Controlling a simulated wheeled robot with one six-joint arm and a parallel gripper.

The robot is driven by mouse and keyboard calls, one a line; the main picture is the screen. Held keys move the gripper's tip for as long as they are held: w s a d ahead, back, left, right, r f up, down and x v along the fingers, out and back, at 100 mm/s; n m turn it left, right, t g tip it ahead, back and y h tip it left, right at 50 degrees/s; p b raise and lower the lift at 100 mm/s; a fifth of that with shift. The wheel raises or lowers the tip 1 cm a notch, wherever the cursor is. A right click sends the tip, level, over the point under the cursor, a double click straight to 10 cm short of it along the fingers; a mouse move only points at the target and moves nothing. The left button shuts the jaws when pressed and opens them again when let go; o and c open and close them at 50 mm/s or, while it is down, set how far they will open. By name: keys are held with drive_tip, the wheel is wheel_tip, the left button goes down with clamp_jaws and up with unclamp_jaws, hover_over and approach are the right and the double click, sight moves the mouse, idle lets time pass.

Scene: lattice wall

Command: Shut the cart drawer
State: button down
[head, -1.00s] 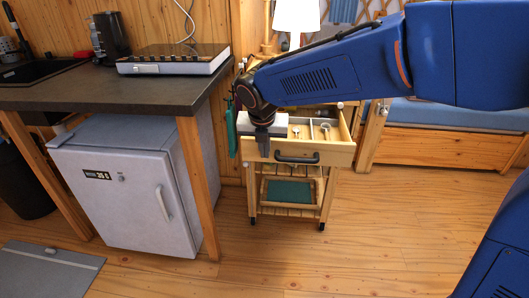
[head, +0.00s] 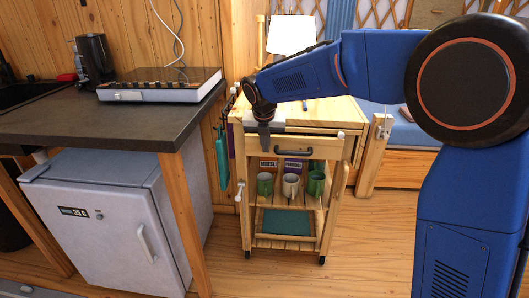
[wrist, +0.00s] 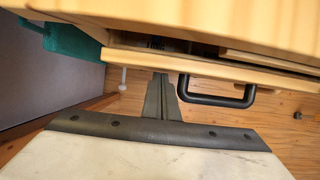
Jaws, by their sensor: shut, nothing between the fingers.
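The wooden cart's drawer (head: 325,150) is almost fully in, its front close under the cart top (head: 325,113). In the wrist view a narrow dark gap shows between the drawer front (wrist: 215,71) and the cart top (wrist: 230,22), so it stands slightly open. The black bar handle (head: 293,151) is on the drawer front and also shows in the wrist view (wrist: 217,101). My gripper (head: 264,146) is shut and empty, left of the handle. Its fingertips (wrist: 160,78) are at the drawer front; they look to be touching it, though exact contact is hard to tell.
Mugs (head: 290,185) stand on the cart's shelf below the drawer. A green cloth (head: 222,158) hangs at the cart's left side. A counter (head: 120,125) with a small fridge (head: 100,215) under it is to the left. The floor (head: 375,245) right of the cart is clear.

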drive_tip(key=w, duration=0.4)
drive_tip(key=shift+w+d, duration=0.1)
drive_tip(key=shift+w, duration=0.25)
drive_tip(key=shift+w+r, duration=0.1)
drive_tip(key=shift+w, duration=0.25)
drive_tip(key=shift+r, duration=0.1)
